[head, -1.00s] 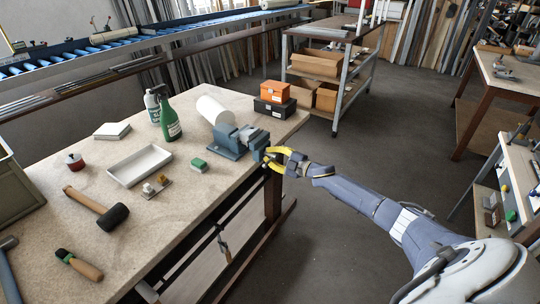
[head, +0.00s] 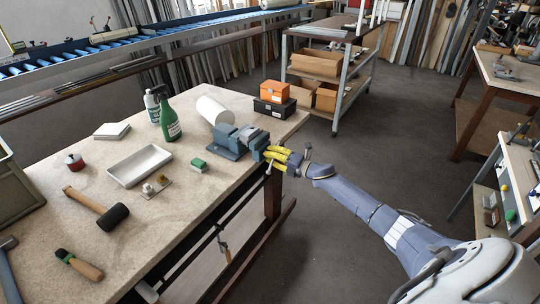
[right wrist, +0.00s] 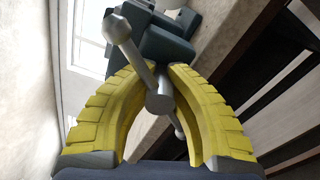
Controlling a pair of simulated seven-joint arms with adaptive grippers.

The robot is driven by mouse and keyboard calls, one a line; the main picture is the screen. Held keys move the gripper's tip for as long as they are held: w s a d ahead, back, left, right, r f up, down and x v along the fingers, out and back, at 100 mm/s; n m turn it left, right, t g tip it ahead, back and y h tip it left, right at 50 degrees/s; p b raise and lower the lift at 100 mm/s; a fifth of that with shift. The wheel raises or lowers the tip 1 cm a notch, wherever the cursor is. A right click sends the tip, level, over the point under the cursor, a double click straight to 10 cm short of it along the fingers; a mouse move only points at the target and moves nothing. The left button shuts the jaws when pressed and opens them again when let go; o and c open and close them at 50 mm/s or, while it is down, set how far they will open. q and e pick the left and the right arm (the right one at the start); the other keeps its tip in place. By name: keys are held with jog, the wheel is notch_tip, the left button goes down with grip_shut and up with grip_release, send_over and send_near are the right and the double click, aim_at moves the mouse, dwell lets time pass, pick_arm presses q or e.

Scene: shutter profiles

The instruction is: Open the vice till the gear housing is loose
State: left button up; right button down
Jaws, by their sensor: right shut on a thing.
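The blue-grey vice (head: 230,142) is mounted at the right edge of the workbench. Its screw end and handle bar face out past the edge, towards my right gripper. My right gripper (head: 274,157) has yellow fingers and is shut on the vice handle. In the right wrist view, the fingers (right wrist: 160,85) close around the round hub of the handle (right wrist: 159,98), and the grey bar runs slantwise between them. A small grey piece, perhaps the gear housing, shows at the vice jaws (head: 251,134); I cannot tell how tightly it sits. My left gripper is not in view.
The workbench (head: 190,215) holds a paper roll (head: 213,109), spray bottle (head: 168,117), orange box (head: 274,92), white tray (head: 139,165), green-topped block (head: 199,165) and mallet (head: 98,208). Open floor (head: 345,220) lies right of the bench.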

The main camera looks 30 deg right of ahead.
jog(key=shift+n, duration=0.6)
jog(key=c, duration=1.2)
grip_release()
jog(key=shift+o, duration=0.2)
jog(key=shift+s, duration=0.1)
jog(key=v, duration=1.1)
jog(key=shift+s+d, duration=0.25)
jog(key=shift+s, duration=0.05)
jog(key=shift+o, duration=0.2)
